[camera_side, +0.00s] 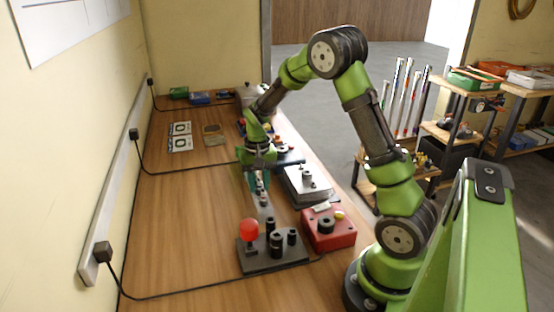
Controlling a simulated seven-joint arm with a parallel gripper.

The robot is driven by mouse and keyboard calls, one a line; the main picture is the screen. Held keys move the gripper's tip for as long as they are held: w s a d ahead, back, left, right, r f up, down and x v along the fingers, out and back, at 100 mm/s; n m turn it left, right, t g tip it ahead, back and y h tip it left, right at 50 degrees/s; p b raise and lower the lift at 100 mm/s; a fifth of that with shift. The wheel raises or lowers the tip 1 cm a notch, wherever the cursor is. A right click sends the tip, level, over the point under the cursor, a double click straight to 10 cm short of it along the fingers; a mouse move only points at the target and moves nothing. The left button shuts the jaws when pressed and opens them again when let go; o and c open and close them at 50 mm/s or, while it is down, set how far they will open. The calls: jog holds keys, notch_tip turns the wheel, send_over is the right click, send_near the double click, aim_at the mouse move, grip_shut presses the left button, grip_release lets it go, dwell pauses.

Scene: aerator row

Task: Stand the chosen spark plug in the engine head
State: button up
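My gripper (257,183) points down over the middle of the wooden bench, with teal fingers. A small pale and dark piece shows at the fingertips, but I cannot tell whether it is held or stands behind them. No spark plug can be made out for certain at this size. A grey block (297,197) with dark upright cylinders on top lies just right of the gripper; it may be the engine head, but I cannot be sure. A dark plate (262,267) nearer the camera carries a red ball on a stem and several black cylinders.
A red box (341,240) with a black knob stands right of the dark plate. Cards (180,136) lie farther back on the left, near green and blue items. Black cables cross the bench (180,215); its left part is mostly clear.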

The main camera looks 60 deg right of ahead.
jog(key=shift+c, duration=0.3)
grip_shut()
jog(key=shift+r, duration=0.1)
jog(key=shift+r, duration=1.4)
